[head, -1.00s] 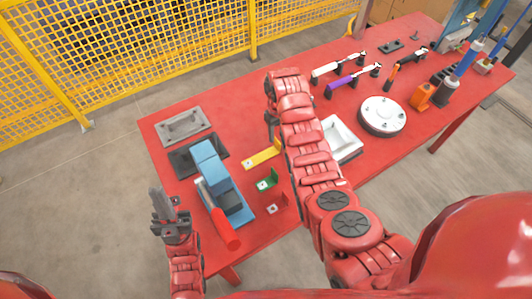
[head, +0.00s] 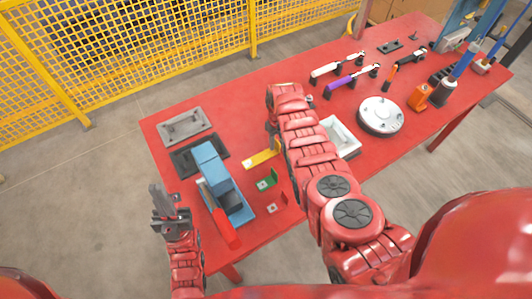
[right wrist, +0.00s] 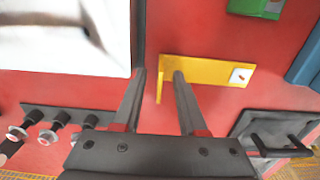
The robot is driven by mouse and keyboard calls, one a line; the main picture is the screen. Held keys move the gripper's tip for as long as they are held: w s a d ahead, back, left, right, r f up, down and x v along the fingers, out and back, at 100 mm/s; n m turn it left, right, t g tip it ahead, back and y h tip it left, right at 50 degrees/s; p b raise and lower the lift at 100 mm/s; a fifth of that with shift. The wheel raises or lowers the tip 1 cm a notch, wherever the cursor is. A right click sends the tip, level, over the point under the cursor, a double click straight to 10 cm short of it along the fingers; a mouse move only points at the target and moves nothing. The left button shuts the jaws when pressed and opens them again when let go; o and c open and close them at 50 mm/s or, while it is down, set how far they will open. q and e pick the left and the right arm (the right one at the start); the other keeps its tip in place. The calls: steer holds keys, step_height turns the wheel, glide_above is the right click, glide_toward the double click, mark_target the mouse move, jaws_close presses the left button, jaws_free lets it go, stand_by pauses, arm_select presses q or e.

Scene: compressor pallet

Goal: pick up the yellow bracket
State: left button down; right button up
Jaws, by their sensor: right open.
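The yellow bracket (head: 261,159) lies on the red table, left of my right arm in the head view. In the right wrist view the yellow bracket (right wrist: 215,72) has its bent-up end between the two fingers of my right gripper (right wrist: 160,75). The fingers are apart, with a gap on each side of that end. In the head view the right gripper is mostly hidden by my arm. My left gripper (head: 160,200) is raised off the table's left end, near nothing; its finger gap is unclear.
A green bracket (head: 267,183) and a blue clamp-like block (head: 211,168) with a red handle are near the yellow bracket. Grey plates (head: 185,126) lie at the left end. A white tray (head: 344,137) is right of my arm, with tools beyond.

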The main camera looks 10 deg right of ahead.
steer(key=shift+c, duration=0.3)
jaws_close()
steer(key=shift+r, duration=0.15)
steer(key=shift+w+r, duration=0.1)
steer(key=shift+r, duration=0.65)
step_height(320, 180, up, 8)
steer(key=b, duration=0.3)
steer(key=shift+f, duration=0.2)
steer(key=shift+r, duration=0.3)
